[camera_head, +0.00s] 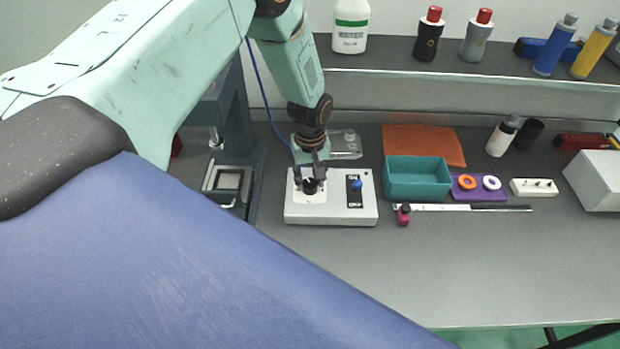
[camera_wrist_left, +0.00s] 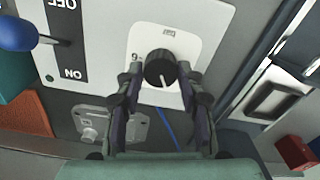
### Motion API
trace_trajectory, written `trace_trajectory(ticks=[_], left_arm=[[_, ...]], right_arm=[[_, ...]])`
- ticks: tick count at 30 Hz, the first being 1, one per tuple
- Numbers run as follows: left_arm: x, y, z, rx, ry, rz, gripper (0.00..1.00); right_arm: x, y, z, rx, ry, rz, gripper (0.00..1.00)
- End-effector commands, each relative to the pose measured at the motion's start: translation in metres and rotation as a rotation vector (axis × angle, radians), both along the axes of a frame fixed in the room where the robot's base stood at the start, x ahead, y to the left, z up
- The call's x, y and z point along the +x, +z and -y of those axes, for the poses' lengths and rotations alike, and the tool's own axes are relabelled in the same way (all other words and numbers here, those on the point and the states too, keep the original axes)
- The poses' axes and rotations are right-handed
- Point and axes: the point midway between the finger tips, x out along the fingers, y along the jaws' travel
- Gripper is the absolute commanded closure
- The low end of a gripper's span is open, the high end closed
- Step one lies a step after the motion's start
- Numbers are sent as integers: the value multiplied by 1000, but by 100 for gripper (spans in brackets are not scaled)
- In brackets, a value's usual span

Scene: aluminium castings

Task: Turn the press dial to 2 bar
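The white control box (camera_head: 345,209) stands on the bench, under my left gripper. Its round black dial (camera_wrist_left: 160,69) sits on a white plate and has a white pointer line, which points down in the wrist view. Most scale marks are hidden or too small to read. My left gripper (camera_head: 312,184) comes down over the dial. In the left wrist view its two fingers (camera_wrist_left: 160,78) are apart, one on each side of the dial, with a gap visible at the right finger. The dark blue press (camera_head: 237,130) stands left of the box, partly behind my arm. My right gripper is not in view.
A blue-knobbed ON/OFF lever (camera_head: 357,184) sits on the box, right of the dial. A teal bin (camera_head: 417,180), an orange mat (camera_head: 430,140) and a purple tray with rings (camera_head: 478,193) lie farther right. The front of the bench is clear.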

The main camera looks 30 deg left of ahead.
Motion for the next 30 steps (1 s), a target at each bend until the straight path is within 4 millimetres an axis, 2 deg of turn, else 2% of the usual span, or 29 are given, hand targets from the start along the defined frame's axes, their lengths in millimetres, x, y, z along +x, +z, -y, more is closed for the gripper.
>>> trace_trajectory(ticks=[1,6,17,20,30], left_arm=[[0,0,0,0,0,0,56],[-1,0,0,-1,0,-2,43],[0,5,0,-1,0,-2,43],[0,17,0,-1,-1,-1,43],[0,85,0,-1,0,1,43]], right_arm=[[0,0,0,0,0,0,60],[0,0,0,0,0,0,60],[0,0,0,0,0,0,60],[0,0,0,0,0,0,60],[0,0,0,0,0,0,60]])
